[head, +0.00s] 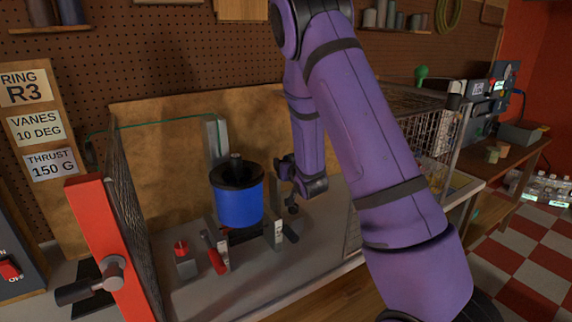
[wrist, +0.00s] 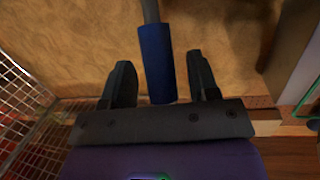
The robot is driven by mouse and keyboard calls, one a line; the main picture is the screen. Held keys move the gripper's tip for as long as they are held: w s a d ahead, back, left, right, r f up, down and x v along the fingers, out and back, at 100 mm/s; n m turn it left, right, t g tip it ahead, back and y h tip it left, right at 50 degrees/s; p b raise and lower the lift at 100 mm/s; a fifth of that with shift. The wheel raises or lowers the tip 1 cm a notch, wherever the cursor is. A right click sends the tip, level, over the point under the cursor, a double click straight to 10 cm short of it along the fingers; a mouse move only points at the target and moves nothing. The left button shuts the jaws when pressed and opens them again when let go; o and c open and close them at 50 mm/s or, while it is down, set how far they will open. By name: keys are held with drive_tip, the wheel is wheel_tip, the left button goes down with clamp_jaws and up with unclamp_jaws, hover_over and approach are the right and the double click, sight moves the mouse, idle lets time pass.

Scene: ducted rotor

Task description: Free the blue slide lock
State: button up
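A blue sleeve on a grey rod (wrist: 157,62), which looks like the blue slide lock, shows in the wrist view. It lies between the two dark fingers of my gripper (wrist: 161,62). The fingers are apart, with a visible gap on the right of the sleeve and a narrower one on the left; contact cannot be told. In the head view my gripper (head: 290,188) is right of the blue drum with a black top (head: 237,205). I cannot make out the blue sleeve there; my gripper or arm may hide it.
A red-framed mesh panel (head: 92,240) stands at the left, and a wire cage (head: 425,125) at the right. A red-topped block (head: 184,258), a red handle (head: 217,256) and a small grey upright (head: 275,234) stand around the drum. A grey post (head: 215,140) rises behind it.

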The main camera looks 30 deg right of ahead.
drive_tip(key=v, duration=1)
drive_tip(key=shift+s, duration=0.35)
